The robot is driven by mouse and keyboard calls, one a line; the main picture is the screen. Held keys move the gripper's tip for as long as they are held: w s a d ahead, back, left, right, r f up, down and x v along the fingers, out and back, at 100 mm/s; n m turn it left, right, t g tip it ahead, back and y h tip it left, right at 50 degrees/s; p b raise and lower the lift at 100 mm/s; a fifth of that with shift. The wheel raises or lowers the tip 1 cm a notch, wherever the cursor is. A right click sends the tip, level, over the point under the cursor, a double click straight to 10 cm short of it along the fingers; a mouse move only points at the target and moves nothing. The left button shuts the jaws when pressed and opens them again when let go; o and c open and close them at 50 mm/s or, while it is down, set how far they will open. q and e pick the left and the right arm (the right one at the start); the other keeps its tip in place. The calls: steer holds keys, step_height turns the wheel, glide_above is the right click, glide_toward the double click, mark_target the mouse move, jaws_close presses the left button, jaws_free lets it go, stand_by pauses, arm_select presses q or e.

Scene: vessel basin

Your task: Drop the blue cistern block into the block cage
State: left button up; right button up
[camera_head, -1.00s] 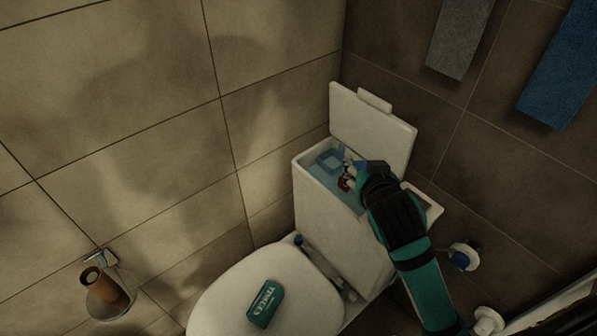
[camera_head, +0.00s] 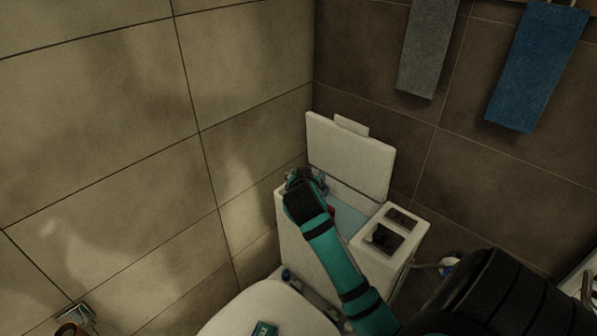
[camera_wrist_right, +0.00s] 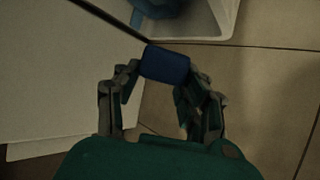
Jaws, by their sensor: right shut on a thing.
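The blue cistern block (camera_wrist_right: 166,63) is between the fingertips of my right gripper (camera_head: 304,177) in the right wrist view. My right gripper is shut on it and sits over the left end of the open white cistern (camera_head: 289,232) in the head view. The block is hidden or too small to pick out there. A blue shape (camera_wrist_right: 158,9), perhaps the block cage, shows inside the white cistern at the top edge of the wrist view. In the head view the gripper covers that part of the cistern. My left gripper is not in view.
The cistern lid (camera_head: 350,155) stands tilted up behind the opening. A small red thing (camera_head: 331,210) shows in the cistern.

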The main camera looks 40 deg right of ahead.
steer(key=w+x, duration=0.1)
steer(key=x, duration=0.9)
steer(key=shift+a+r, duration=0.15)
steer(key=shift+f, duration=0.55)
steer(key=o, duration=1.3)
steer(key=shift+c, duration=0.2)
steer(key=shift+r, duration=0.1)
